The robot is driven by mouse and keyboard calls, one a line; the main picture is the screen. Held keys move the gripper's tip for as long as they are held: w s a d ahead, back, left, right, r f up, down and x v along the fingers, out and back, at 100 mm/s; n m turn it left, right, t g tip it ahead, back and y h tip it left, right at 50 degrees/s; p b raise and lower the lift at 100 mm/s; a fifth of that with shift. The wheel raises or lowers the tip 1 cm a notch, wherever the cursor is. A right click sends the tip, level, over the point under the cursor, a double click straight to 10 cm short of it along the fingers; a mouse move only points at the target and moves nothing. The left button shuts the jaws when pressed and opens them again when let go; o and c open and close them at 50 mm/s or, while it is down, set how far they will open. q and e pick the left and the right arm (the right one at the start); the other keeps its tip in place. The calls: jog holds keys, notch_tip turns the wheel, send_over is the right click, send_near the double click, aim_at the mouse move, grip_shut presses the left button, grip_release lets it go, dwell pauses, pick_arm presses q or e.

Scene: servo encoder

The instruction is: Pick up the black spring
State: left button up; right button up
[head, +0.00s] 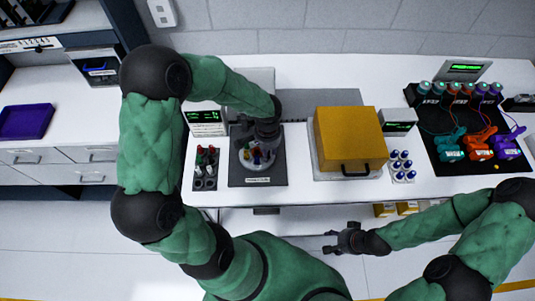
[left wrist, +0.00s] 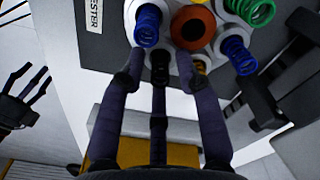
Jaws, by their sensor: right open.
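A black spring (left wrist: 160,64) stands on the round plate of the tester, near the middle of the left wrist view. My left gripper (left wrist: 162,72) has its fingers around the spring, with slim gaps seeming to show on both sides; whether they touch it is unclear. In the head view my left gripper (head: 262,138) reaches down over the tester (head: 236,174) and hides the black spring. My right gripper (head: 331,241) is open and empty, in front of the table edge.
Motors lie on a black mat (head: 455,165) far right.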

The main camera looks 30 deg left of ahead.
pick_arm(q)
grip_shut()
